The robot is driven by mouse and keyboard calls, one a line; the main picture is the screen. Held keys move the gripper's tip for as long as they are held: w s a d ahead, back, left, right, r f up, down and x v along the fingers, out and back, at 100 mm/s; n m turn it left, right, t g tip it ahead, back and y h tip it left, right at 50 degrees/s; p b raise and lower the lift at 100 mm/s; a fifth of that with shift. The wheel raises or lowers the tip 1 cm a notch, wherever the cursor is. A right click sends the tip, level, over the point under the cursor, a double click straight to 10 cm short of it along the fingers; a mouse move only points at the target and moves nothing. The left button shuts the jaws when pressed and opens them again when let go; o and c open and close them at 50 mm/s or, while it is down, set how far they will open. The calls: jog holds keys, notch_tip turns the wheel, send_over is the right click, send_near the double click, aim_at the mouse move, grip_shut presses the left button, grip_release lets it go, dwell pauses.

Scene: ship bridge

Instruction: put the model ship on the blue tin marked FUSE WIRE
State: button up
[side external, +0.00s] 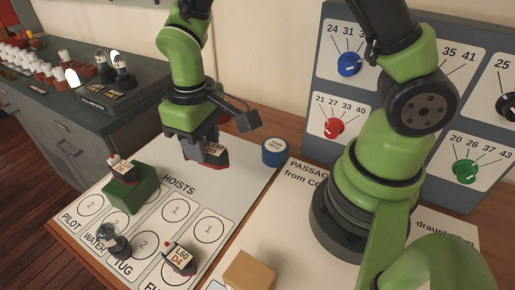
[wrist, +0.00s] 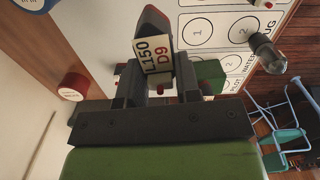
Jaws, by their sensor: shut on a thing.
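A model ship (side external: 215,154) with a white block marked L150 D9 and a dark red hull is held in my gripper (side external: 203,150), above the hoists sheet. It also shows between the jaws in the wrist view (wrist: 159,60), where the gripper (wrist: 160,88) is shut on it. The blue tin (side external: 275,152) stands on the table to the right of the held ship, apart from it. Its pale lid label is too small to read surely. A blue round edge with lettering (wrist: 34,3), probably this tin, is cut off at the wrist view's top left.
Another ship (side external: 123,167) sits on a green block (side external: 131,190). A ship marked L60 D4 (side external: 179,259) and a glass bulb (side external: 115,242) stand on the sheet (side external: 230,183). A cardboard box (side external: 249,271) is in front. A dial panel (side external: 322,85) stands behind. The wrist view shows a red round object (wrist: 74,86).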

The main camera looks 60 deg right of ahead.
jog(key=s+d+r, duration=0.1)
jog(key=d+r, duration=0.1)
jog(key=d, duration=0.8)
jog(key=r+m, duration=0.1)
jog(key=r, duration=0.1)
send_over(267, 142)
notch_tip(267, 142, down, 5)
jog(key=shift+s+f, duration=0.1)
jog(key=shift+f, duration=2.45)
jog(key=shift+f, duration=0.15)
jog(key=o, duration=0.9)
